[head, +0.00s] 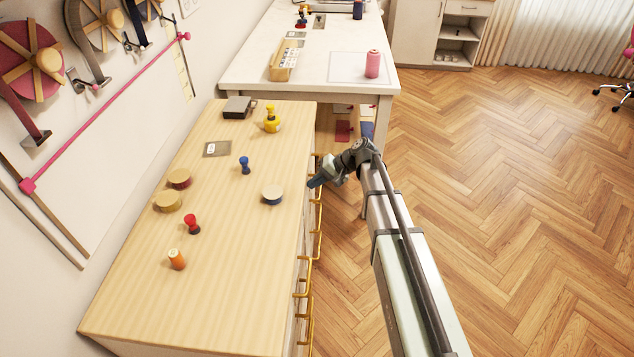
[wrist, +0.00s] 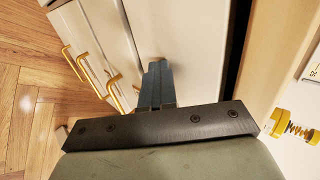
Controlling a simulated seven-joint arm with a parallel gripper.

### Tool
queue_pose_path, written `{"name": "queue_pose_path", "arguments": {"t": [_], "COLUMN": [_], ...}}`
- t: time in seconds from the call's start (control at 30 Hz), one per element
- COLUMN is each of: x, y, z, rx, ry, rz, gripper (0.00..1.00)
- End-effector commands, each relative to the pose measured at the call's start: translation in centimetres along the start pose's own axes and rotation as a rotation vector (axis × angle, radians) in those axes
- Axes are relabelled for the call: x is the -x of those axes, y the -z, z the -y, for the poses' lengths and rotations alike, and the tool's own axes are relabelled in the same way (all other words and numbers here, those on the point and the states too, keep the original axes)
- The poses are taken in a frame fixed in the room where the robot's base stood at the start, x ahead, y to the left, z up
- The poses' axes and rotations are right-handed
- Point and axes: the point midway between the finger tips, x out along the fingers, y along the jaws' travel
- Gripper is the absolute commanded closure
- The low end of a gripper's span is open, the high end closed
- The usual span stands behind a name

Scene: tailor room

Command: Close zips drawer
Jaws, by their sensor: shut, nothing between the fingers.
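The light wood cabinet (head: 215,215) has white drawer fronts with gold handles (head: 302,282) along its right side in the head view. My gripper (head: 316,183) is beside that side, near the far end, just past the top's edge. In the wrist view my gripper (wrist: 157,64) is shut and empty, with its dark fingers over a white drawer front (wrist: 179,36). I cannot tell whether they touch it. A dark gap (wrist: 238,45) runs between this front and the cabinet's wooden edge. No drawer label is readable, so I cannot tell which is the zips drawer.
A white table (head: 310,60) stands beyond the cabinet. My arm reaches in from the lower right.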

Motion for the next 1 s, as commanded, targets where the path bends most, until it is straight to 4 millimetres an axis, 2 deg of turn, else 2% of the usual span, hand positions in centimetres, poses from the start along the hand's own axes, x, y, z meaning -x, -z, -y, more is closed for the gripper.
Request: {"name": "queue_pose_path", "arguments": {"t": [0.07, 0.27, 0.43, 0.6, 0.8, 1.0], "x": [-0.5, 0.9, 3.6, 7.2, 10.6, 12.5], "y": [-0.1, -0.1, 0.0, 0.0, 0.0, 0.0], "z": [0.5, -0.8, -2.8, -2.7, -2.8, -2.8], "rx": [0.002, 0.000, 0.000, 0.001, 0.000, 0.000], "ry": [0.012, 0.009, 0.004, 0.003, 0.002, 0.001], "rz": [0.007, 0.004, -0.002, -0.003, -0.003, -0.001], "gripper": [1.00, 1.00, 1.00, 1.00, 1.00, 1.00]}}
